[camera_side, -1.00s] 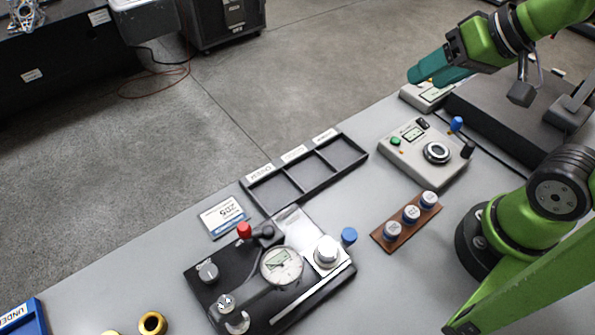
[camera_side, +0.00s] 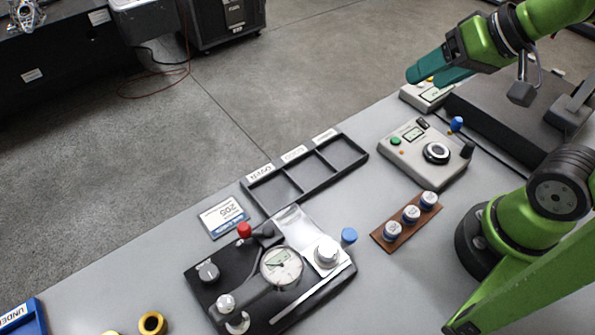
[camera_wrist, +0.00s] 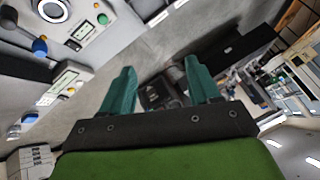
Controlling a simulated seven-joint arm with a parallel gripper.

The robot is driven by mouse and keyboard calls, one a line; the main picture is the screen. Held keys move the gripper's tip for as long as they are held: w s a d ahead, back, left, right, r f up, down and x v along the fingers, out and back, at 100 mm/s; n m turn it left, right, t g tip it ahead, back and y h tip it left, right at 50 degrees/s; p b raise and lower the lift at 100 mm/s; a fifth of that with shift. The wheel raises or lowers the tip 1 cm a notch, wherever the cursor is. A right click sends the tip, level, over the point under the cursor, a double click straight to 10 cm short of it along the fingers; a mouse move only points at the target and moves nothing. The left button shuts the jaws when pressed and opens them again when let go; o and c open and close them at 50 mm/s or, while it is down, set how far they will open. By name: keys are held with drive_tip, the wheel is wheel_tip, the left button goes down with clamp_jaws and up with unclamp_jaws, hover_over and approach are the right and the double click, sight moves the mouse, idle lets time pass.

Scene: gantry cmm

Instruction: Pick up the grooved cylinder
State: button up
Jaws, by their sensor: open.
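My gripper (camera_side: 428,74) is at the upper right of the side view, raised above the far end of the bench. Its two teal fingers are apart with nothing between them; they also show in the wrist view (camera_wrist: 159,72). No part is clearly recognisable as the grooved cylinder. Cylindrical things in the side view include a blue one (camera_side: 349,235) and a silver one (camera_side: 326,250) at the dial gauge fixture (camera_side: 205,294). Several small white-and-blue cylinders (camera_side: 411,214) stand on a brown block (camera_side: 391,245). All are well away from my gripper.
A black tray with three compartments (camera_side: 317,185) is empty. A grey control box (camera_side: 433,173) stands right of it. Brass rings (camera_side: 152,322) and a blue bin (camera_side: 38,318) are at the lower left.

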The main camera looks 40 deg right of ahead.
drive_tip(key=a+f+n+g+y, duration=0.1)
drive_tip(key=a+f+n+g, duration=0.25)
drive_tip(key=a, duration=0.95)
drive_tip(key=m+g+h, duration=0.3)
drive_tip(key=m+g, duration=0.1)
drive_tip(key=m, duration=0.5)
hover_over(328, 248)
drive_tip(key=shift+n, duration=0.25)
wheel_tip(328, 248, down, 17)
drive_tip(key=shift+f, duration=0.1)
drive_tip(key=shift+c, duration=0.2)
